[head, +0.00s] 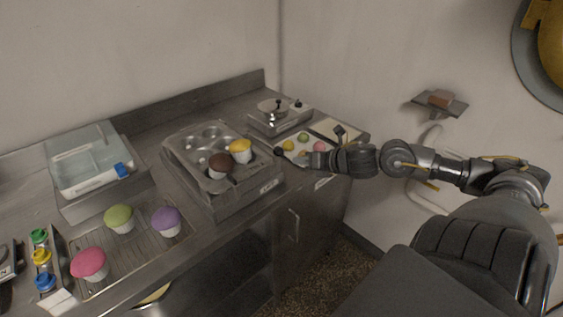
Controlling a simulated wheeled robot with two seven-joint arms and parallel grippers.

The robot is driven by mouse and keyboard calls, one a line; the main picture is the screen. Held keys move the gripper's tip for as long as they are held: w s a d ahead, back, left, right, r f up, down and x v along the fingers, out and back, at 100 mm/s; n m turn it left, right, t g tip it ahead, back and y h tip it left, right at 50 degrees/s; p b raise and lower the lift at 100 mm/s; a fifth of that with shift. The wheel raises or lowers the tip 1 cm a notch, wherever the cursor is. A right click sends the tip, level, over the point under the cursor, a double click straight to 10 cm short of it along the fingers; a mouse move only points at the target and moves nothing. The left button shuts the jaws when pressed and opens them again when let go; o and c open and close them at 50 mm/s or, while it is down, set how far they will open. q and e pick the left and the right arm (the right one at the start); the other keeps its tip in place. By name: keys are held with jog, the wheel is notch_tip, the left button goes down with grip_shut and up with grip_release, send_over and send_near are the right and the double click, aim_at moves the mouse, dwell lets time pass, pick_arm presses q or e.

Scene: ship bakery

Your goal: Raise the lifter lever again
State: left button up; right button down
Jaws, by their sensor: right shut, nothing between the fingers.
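A steel muffin-tin unit (185,167) stands on the counter, in the middle of the head view. A brown-topped muffin (220,165) and a yellow-topped muffin (240,150) sit in its front right part. A small dark knob (278,152) shows at the unit's right side; it may be the lifter lever's end, but its shaft is not clear. My right gripper (308,159) reaches in from the right, shut and empty, just right of this knob. I cannot tell whether they touch. My left gripper is out of view.
A scale-like device (277,119) and a board with coloured pieces (292,146) lie behind and near my right gripper. Green (118,218), purple (165,221) and pink (89,264) muffins stand on a rack at left. A clear-lidded box (92,165) stands behind them.

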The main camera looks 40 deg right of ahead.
jog(key=shift+w+f, duration=0.25)
jog(key=shift+w, duration=0.3)
jog(key=shift+x, duration=1)
pick_arm(q)
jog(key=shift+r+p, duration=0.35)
jog(key=shift+p, duration=0.15)
pick_arm(e)
jog(key=shift+x, duration=2.65)
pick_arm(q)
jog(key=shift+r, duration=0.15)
pick_arm(e)
jog(key=shift+r, duration=0.1)
